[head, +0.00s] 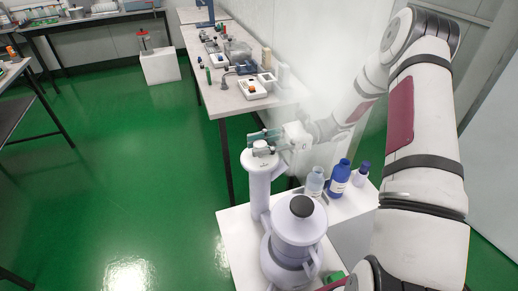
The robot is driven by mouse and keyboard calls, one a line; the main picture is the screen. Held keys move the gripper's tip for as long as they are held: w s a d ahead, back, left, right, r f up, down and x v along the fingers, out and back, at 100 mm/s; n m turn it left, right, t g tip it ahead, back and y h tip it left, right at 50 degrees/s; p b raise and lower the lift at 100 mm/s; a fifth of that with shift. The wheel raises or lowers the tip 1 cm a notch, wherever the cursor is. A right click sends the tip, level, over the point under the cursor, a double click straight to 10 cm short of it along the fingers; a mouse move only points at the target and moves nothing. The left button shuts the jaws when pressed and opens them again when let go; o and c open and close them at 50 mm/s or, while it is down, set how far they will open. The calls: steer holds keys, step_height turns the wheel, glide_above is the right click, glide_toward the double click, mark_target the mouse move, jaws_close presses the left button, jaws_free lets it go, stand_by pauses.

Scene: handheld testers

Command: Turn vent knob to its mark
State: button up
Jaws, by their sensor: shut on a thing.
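A pale lavender apparatus (293,240) with a round body and a dark round cap (302,206) stands on a white stand. A tall pale column (259,190) rises at its left side. The vent knob (260,151) seems to be the small pale piece on top of this column, mostly covered by the fingers. My gripper (262,143) reaches in from the right and is shut on it at the column's top. The knob's mark is hidden or too small to make out.
Blue and clear bottles (338,179) stand close together right of the column, below my arm. A long grey bench (205,72) behind carries several small instruments and a white tray (251,89). A glassy panel runs along the right.

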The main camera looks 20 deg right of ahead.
mark_target(260, 143)
steer(key=n+g+b, duration=0.1)
steer(key=n+g, duration=0.1)
steer(key=g, duration=0.1)
steer(key=n+g+h+b, duration=0.1)
steer(key=n+g+b, duration=0.1)
steer(key=g, duration=0.2)
steer(key=shift+w+f+n, duration=0.1)
steer(key=shift+f+n, duration=0.05)
steer(key=shift+n, duration=0.15)
steer(key=n+g+h+b, duration=0.1)
steer(key=n+g+h, duration=0.1)
steer(key=g, duration=0.1)
steer(key=shift+r+n+g+h, duration=0.2)
steer(key=shift+n+g+h, duration=0.7)
steer(key=shift+n+g, duration=0.3)
steer(key=shift+g+h+p, duration=0.3)
steer(key=shift+g, duration=0.2)
steer(key=o, duration=1.2)
steer(key=shift+c, duration=0.2)
step_height(260, 143, up, 10)
